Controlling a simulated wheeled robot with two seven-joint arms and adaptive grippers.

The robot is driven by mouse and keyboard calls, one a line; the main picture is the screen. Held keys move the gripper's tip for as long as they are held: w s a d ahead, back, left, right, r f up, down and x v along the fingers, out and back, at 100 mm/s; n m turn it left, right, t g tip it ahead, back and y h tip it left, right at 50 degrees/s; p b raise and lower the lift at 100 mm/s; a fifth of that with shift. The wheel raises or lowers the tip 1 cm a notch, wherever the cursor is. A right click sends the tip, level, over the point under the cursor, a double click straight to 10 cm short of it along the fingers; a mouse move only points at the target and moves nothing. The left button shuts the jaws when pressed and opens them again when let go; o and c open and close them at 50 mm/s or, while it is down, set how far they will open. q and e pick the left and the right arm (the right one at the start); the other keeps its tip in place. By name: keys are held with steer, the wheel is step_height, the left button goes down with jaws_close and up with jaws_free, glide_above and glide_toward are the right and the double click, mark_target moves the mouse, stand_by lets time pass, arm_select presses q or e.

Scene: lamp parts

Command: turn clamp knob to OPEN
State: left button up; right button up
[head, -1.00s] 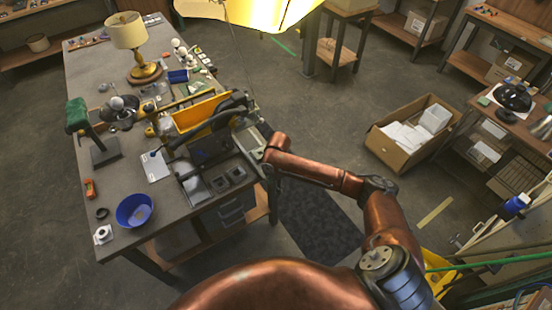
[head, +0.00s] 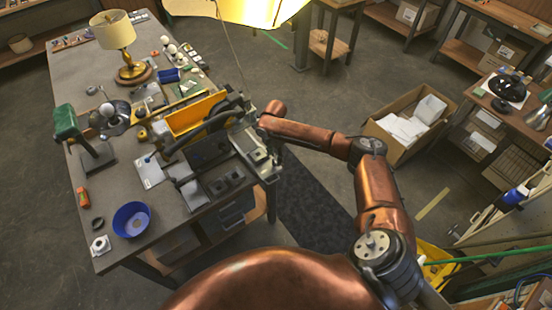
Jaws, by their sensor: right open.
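My right arm reaches from the lower right to the right edge of the workbench. My right gripper (head: 246,116) is at its end, small and partly lost among the dark and grey parts there; it is open. A grey metal fixture (head: 257,153) sits at the bench edge just below the gripper and looks like the clamp. I cannot make out its knob or any OPEN mark at this size. I cannot tell whether the gripper touches the fixture. My left gripper is not in view.
The workbench (head: 133,195) also holds a yellow bin (head: 193,112), a blue bowl (head: 132,219), a brass table lamp (head: 117,38) and a green-topped stand (head: 66,122). A bright lampshade hangs at the top. An open cardboard box (head: 379,131) stands on the floor to the right.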

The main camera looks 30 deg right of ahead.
mark_target(275, 164)
step_height(275, 164, down, 2)
steer(key=shift+w+f, duration=0.1)
steer(key=shift+w, duration=0.05)
steer(key=shift+f, duration=0.25)
steer(key=shift+c, duration=0.5)
